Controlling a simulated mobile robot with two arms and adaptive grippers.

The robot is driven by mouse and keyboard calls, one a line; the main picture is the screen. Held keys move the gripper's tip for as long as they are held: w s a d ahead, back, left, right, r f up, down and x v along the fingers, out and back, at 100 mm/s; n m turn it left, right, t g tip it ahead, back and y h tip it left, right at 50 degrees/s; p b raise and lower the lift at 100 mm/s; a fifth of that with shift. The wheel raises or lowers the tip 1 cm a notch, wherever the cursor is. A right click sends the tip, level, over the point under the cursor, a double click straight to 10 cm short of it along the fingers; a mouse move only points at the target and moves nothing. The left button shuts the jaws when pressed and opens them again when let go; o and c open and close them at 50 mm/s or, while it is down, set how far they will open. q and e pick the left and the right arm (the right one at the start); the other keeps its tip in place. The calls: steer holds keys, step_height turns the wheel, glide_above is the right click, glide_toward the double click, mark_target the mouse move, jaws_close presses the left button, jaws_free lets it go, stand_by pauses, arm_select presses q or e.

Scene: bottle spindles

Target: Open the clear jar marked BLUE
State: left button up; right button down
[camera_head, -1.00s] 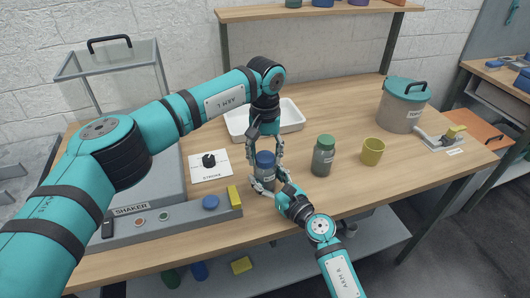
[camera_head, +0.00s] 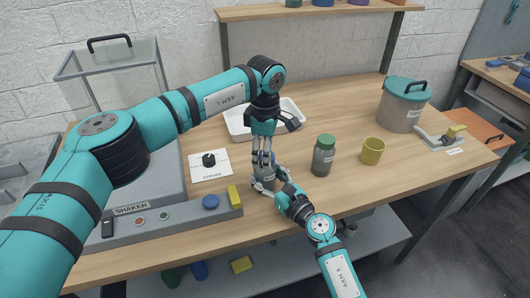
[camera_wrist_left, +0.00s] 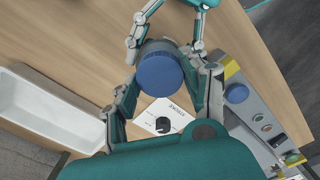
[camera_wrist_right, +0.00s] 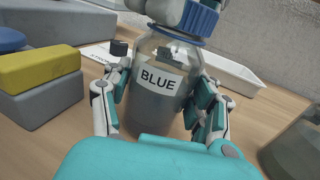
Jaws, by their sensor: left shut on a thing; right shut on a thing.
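The clear jar marked BLUE (camera_wrist_right: 157,95) stands upright on the table, with grey contents and a black-on-white label in the right wrist view. Its blue lid (camera_wrist_left: 160,73) sits on its mouth. My left gripper (camera_head: 263,155) comes down from above and is shut on the lid, its fingers on either side, hiding most of the lid in the head view. My right gripper (camera_head: 270,184) reaches in from the front and is shut on the jar's body, one finger on each side. It also shows in the right wrist view (camera_wrist_right: 162,95).
A green-lidded jar (camera_head: 323,158) and a mustard cup (camera_head: 372,151) stand to the right, before a teal-lidded pot (camera_head: 402,108). A white tray (camera_head: 293,125) lies behind my left gripper. The shaker's base with a yellow block (camera_head: 234,195) is close on the left.

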arm_select(q)
steer(key=n, duration=3)
steer(key=shift+r, duration=0.1)
steer(key=n, duration=0.4)
steer(key=shift+n, duration=0.4)
steer(key=n, duration=0.3)
steer(key=shift+w, duration=0.1)
